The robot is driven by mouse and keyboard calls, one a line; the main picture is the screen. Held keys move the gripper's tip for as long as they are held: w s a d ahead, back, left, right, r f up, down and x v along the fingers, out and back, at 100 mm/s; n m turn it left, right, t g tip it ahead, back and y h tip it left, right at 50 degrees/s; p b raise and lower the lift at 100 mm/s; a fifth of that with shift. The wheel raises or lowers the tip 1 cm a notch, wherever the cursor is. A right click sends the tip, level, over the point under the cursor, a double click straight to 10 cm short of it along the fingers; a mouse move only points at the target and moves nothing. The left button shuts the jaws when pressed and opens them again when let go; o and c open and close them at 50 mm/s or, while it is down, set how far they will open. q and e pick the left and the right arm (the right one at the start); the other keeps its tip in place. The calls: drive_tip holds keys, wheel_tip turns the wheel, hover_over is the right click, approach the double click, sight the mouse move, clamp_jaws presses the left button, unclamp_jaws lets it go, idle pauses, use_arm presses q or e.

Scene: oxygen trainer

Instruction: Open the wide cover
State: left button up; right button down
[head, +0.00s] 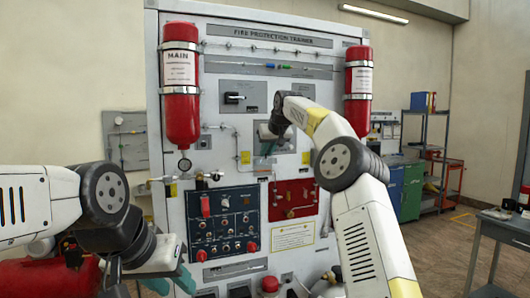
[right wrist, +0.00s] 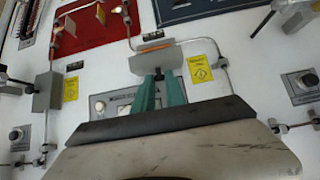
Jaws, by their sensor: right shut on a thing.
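In the right wrist view, a wide grey block (right wrist: 155,58), which I take for the wide cover, sits on the white panel with an orange strip along its edge. My right gripper (right wrist: 159,80) has its teal fingers at the near edge of this block, shut on a small part there. In the head view my right gripper (head: 268,147) is at the middle of the trainer panel, and my arm partly hides the spot. My left gripper (head: 171,282) is low at the left, its teal fingers apart and empty, away from the cover.
The trainer panel (head: 222,130) carries two red cylinders (head: 181,100), a dark blue switch panel (head: 223,222) and a red panel (head: 293,200). Pipes and yellow labels (right wrist: 199,69) flank the grey block. A table (head: 500,232) stands at the far right.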

drive_tip(key=c, duration=1.4)
unclamp_jaws()
drive_tip(key=shift+w, duration=0.1)
drive_tip(key=v, duration=0.7)
drive_tip(key=shift+s+r, duration=0.25)
drive_tip(key=shift+s, duration=0.05)
drive_tip(key=shift+d, duration=0.1)
